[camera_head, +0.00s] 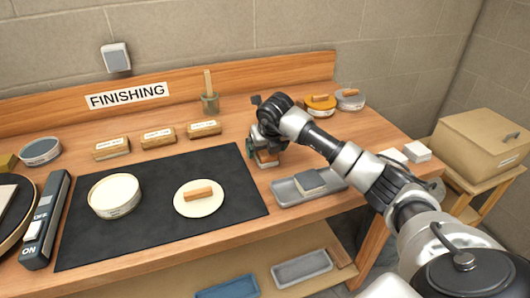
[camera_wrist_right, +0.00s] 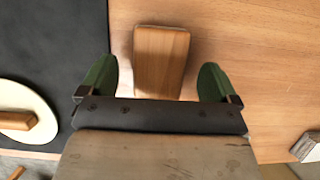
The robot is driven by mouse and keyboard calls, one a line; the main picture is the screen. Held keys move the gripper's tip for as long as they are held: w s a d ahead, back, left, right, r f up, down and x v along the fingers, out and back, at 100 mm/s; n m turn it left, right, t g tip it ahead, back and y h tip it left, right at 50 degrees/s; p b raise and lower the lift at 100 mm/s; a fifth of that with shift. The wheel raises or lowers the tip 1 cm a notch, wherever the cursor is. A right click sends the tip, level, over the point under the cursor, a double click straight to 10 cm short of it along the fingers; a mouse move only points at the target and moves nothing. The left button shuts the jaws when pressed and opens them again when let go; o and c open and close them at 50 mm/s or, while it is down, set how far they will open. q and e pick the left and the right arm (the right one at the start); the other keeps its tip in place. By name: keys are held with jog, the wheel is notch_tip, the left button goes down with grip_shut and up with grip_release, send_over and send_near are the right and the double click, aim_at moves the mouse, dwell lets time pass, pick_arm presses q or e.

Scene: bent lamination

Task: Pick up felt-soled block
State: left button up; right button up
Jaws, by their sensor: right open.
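A wooden block with a paler sole, which looks like the felt-soled block (camera_head: 267,160), stands on the bench just right of the black mat, partly hidden by my right gripper (camera_head: 262,138). In the right wrist view the block (camera_wrist_right: 161,58) shows its plain wooden top between the two green fingers of my right gripper (camera_wrist_right: 157,80). The fingers are open, one on each side, with a visible gap to the block. I cannot tell how far above it they are. The sole is hidden in the wrist view. My left gripper is not in view.
The black mat (camera_head: 150,236) holds a round tin (camera_head: 115,197) and a pale disc with a small block (camera_head: 198,194). A grey tray (camera_head: 288,193) with a block is close to the right.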

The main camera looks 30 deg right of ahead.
jog(key=shift+x, duration=1.05)
jog(key=shift+r, duration=0.1)
jog(key=c, duration=1)
jog(key=shift+r, duration=0.2)
jog(key=shift+r, duration=0.25)
jog(key=r, duration=0.1)
jog(key=r+b, duration=0.1)
jog(key=r, duration=0.1)
jog(key=shift+s+d+r, duration=0.25)
jog(key=shift+d+r, duration=0.05)
jog(key=shift+d, duration=0.05)
jog(key=s+d+r, duration=0.2)
jog(key=s, duration=0.1)
jog(key=s+d+r+b, duration=0.1)
jog(key=s+d+r, duration=0.1)
jog(key=s+d+r+b, duration=0.1)
jog(key=s+d+r, duration=0.1)
jog(key=s, duration=0.1)
jog(key=shift+s+d+r, duration=0.3)
jog(key=shift+d, duration=0.05)
